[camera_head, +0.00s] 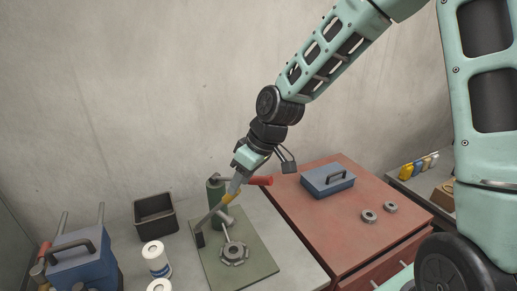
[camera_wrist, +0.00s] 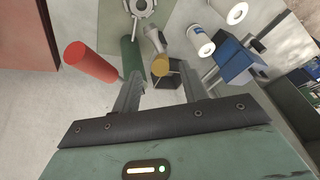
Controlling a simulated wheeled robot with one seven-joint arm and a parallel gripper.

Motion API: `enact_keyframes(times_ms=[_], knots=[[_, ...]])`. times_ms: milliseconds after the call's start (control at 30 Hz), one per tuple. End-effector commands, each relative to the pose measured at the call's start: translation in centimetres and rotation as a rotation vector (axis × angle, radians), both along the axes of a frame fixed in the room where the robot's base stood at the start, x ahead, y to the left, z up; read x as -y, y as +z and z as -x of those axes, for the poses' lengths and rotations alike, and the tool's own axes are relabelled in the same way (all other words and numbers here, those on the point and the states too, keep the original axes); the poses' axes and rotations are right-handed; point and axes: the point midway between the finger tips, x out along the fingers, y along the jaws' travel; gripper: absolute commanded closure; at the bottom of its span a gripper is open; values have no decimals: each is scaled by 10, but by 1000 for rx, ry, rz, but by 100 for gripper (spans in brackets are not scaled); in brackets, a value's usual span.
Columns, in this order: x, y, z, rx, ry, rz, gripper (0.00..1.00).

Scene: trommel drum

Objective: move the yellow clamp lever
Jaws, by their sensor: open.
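The yellow clamp lever shows as a yellow tip (camera_head: 227,199) just below my gripper (camera_head: 236,184) in the head view. In the wrist view its round yellow end (camera_wrist: 160,65) lies between the fingertips of my open gripper (camera_wrist: 160,78), with a pale grey shaft running away behind it. I cannot tell whether either finger touches it. The lever stands over a grey-green plate (camera_head: 258,270), beside a dark green cylinder (camera_head: 215,193). My gripper partly hides the lever's upper end in the head view.
A red handle (camera_head: 259,181) sticks out close to my gripper; it also shows in the wrist view (camera_wrist: 90,60). A grey handwheel (camera_head: 233,254) is on the plate. A black bin (camera_head: 155,215), white canister (camera_head: 156,259) and blue toolbox (camera_head: 80,265) stand left. A red cabinet (camera_head: 325,225) is right.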

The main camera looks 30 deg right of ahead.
Motion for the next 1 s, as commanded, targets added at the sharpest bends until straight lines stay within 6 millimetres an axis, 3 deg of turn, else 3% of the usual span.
enact_keyframes(times_ms=[500, 700, 1000], knots=[[36, 92, 22, 1, -4, 4, 57], [41, 108, 26, 0, -2, 2, 57], [41, 110, 27, -2, 2, 0, 57]])
